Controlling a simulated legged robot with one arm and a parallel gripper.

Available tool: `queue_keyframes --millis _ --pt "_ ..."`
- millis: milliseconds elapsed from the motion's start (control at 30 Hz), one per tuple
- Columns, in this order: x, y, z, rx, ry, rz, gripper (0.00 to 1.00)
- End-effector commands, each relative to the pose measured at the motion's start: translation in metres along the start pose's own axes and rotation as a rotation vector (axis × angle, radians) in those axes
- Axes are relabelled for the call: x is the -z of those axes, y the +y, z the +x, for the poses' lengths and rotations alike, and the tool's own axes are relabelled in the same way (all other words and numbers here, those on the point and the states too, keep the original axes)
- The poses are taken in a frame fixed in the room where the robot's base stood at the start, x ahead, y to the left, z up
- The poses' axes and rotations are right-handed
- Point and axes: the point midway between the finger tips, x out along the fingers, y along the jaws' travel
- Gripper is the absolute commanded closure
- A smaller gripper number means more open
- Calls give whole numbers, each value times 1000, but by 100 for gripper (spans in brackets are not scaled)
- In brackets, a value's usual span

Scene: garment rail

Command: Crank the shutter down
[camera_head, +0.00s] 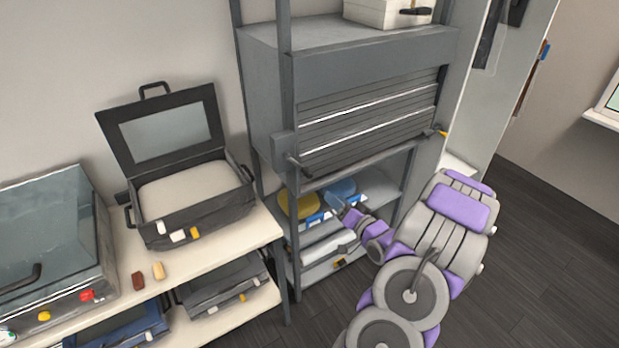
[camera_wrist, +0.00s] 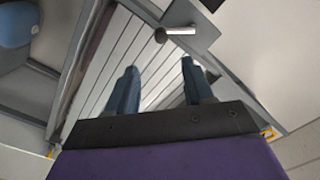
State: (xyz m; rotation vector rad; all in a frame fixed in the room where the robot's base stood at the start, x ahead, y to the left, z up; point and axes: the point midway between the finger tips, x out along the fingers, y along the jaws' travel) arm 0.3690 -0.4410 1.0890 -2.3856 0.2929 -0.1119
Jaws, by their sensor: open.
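The slatted grey shutter (camera_head: 368,118) is on the front of a grey cabinet on the rail frame. Its slats cover the opening that I can see; a gap at the lower edge is hard to judge. A crank with a dark handle (camera_head: 299,167) sticks out at the cabinet's lower left corner. In the wrist view the crank handle (camera_wrist: 176,33) is a bright rod beyond my fingertips, and the slats (camera_wrist: 150,62) lie behind the fingers. My gripper (camera_head: 336,204) is open and empty, below and right of the crank, apart from it.
A shelf below holds a yellow item (camera_head: 298,204) and a blue item (camera_head: 340,190). A white box (camera_head: 388,12) stands on the cabinet. Left is a bench (camera_head: 262,232) with an open-lidded case (camera_head: 195,208) and a glass-topped box (camera_head: 50,240). Dark floor (camera_head: 545,250) is clear at right.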

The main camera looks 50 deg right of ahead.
Motion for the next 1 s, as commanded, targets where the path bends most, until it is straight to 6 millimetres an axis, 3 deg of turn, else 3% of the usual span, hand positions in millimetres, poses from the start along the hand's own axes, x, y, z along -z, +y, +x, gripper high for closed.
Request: queue_keyframes --millis 700,1000 --pt "-1 -1 116 4 1 1 48" --pt "-1 0 145 0 0 3 48"
